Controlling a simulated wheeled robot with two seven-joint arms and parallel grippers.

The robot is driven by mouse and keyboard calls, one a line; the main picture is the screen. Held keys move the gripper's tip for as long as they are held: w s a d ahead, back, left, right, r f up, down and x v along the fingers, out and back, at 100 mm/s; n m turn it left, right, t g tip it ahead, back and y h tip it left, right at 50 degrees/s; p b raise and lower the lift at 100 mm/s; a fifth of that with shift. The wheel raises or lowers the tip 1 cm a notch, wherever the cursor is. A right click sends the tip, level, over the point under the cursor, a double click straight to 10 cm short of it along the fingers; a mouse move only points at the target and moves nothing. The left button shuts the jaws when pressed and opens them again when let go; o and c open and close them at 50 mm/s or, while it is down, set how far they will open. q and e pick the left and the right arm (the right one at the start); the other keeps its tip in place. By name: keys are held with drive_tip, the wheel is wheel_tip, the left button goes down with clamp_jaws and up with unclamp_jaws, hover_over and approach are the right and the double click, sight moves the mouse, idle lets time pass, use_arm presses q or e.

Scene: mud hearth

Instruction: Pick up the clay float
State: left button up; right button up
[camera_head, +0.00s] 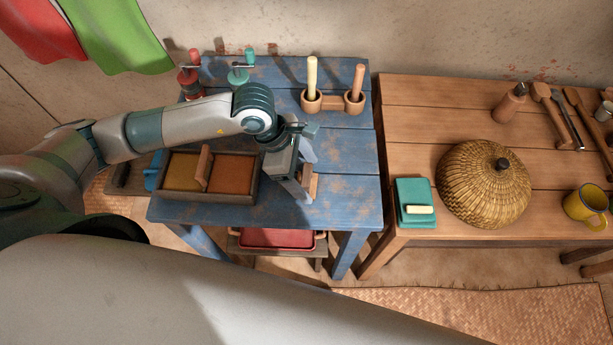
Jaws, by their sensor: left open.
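My left gripper (303,183) reaches in from the left and points down over the front right part of the blue table (345,205). It is open. A small brown wooden piece (313,186), which may be the clay float, shows at its fingertips and is partly hidden by them. I cannot tell whether the fingers touch it. My right gripper is not in view.
A tray (228,199) with yellow and orange-brown fills and an upright wooden piece (205,166) stands left of the gripper. Two wooden mortars with pestles (312,100) stand behind. A woven dome (478,195) and a teal pad (411,190) are on the brown table.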

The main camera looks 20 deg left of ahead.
use_arm(q)
drive_tip(key=shift+f, duration=0.15)
idle(0.3)
drive_tip(key=c, duration=1.2)
drive_tip(key=shift+o, duration=0.2)
